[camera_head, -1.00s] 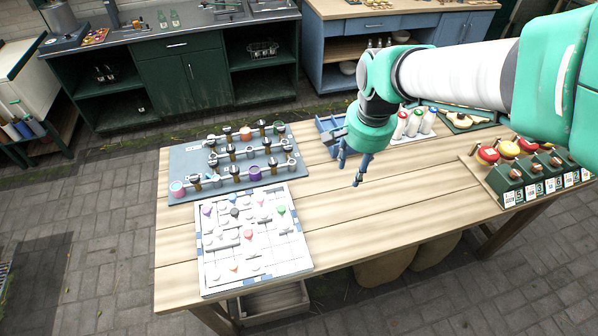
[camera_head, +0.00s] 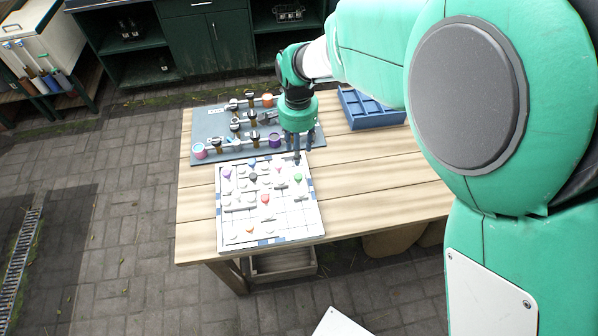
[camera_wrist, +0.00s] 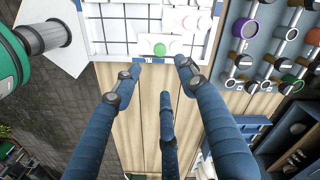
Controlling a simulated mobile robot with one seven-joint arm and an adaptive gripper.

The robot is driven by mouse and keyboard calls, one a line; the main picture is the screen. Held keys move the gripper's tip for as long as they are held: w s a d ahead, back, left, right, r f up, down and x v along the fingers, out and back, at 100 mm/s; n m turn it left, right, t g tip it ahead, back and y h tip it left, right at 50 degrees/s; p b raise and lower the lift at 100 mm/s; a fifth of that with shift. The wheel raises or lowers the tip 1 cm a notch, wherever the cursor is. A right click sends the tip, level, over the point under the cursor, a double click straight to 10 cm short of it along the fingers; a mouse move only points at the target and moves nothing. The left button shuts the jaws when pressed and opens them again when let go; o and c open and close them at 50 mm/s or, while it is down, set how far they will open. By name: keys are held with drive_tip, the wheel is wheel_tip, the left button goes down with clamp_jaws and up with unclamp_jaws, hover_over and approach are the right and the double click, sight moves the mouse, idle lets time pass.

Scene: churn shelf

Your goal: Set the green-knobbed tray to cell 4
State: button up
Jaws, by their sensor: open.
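The green knob (camera_head: 297,178) stands near the right edge of a white gridded board (camera_head: 290,218). In the wrist view the green knob (camera_wrist: 160,49) is just beyond my fingertips, close to the board's near rim. The tray under it is pale and hard to tell from the board. My gripper (camera_head: 300,150) is open and empty, above the board's far right corner. Its fingers (camera_wrist: 157,78) are spread in the wrist view, apart from the knob. Cell numbers are too small to read, so cell 4 cannot be made out.
Purple (camera_head: 227,172), red (camera_head: 265,199) and orange (camera_head: 249,229) knobs stand among white pieces on the board. Behind it is a blue-grey rack panel (camera_head: 202,126) with several cups and rods. A blue divided tray (camera_head: 372,112) lies right of my gripper. Bare table (camera_head: 375,185) lies right of the board.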

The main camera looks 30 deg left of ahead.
sight(298, 176)
drive_tip(key=shift+f, duration=0.2)
wheel_tip(298, 176, down, 14)
drive_tip(key=shift+r+b, duration=0.25)
drive_tip(key=shift+b, duration=0.65)
drive_tip(key=shift+c, duration=0.3)
clamp_jaws()
